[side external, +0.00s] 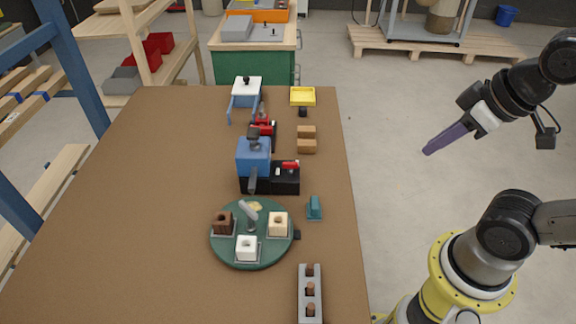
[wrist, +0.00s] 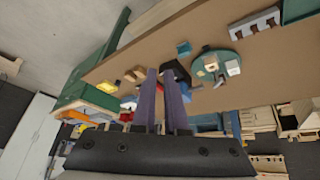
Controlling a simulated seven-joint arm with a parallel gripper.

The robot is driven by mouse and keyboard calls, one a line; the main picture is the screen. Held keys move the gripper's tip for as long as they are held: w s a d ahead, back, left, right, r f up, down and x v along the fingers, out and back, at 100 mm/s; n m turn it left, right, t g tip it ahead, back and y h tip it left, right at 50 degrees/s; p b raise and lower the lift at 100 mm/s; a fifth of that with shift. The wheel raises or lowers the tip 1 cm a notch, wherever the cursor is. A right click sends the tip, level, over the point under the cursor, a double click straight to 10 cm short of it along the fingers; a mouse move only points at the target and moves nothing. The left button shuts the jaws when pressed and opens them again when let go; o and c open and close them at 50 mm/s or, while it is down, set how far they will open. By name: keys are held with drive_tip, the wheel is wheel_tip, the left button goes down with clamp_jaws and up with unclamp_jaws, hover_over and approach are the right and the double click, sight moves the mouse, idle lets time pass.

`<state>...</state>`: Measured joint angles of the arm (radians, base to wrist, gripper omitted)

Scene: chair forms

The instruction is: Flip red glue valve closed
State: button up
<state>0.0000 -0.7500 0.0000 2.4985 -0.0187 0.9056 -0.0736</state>
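A small red lever or handle (side external: 290,164), which looks like the glue valve, sits on top of a black block (side external: 285,184) beside a blue box-shaped machine (side external: 253,158) on the brown table. Another red part (side external: 264,128) sits just behind the blue machine. I cannot tell for certain which red part is the valve, or its exact position. My gripper (side external: 428,152) is raised off the table's right side, well apart from the red parts. Its two purple fingers also show in the wrist view (wrist: 160,72), with a narrow empty gap between them.
A green turntable (side external: 240,259) with several small blocks is in front of the black block. A teal piece (side external: 314,208), brown blocks (side external: 306,139), a yellow tray (side external: 303,96) and a grey rack (side external: 310,302) line the right side. The table's left half is clear.

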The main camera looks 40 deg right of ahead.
drive_tip(key=w+d+r+n, duration=0.1)
drive_tip(key=w+d+n+h, duration=0.1)
drive_tip(key=n, duration=0.1)
drive_tip(key=shift+d+r+h, duration=0.3)
drive_tip(key=shift+d+r, duration=0.05)
clamp_jaws()
drive_tip(key=w+a+f+n+g+h, duration=0.1)
drive_tip(key=w+a+n+h, duration=0.1)
drive_tip(key=w+n, duration=0.5)
drive_tip(key=w+a+f+n+h, duration=0.1)
drive_tip(key=w+n+h, duration=0.1)
drive_tip(key=w+n, duration=0.45)
drive_tip(key=w+a+f+n+t, duration=0.1)
drive_tip(key=w+a+f+n, duration=0.1)
drive_tip(key=a+f+n, duration=0.2)
drive_tip(key=w+a+f+n, duration=0.2)
drive_tip(key=a+f+n, duration=0.3)
drive_tip(key=a, duration=0.8)
wheel_tip(320, 180, down, 3)
drive_tip(key=shift+a+f+t+h, duration=0.2)
drive_tip(key=shift+t+h, duration=0.1)
drive_tip(key=shift+t, duration=0.1)
drive_tip(key=shift+d+f+n, duration=0.1)
drive_tip(key=shift+n, duration=0.15)
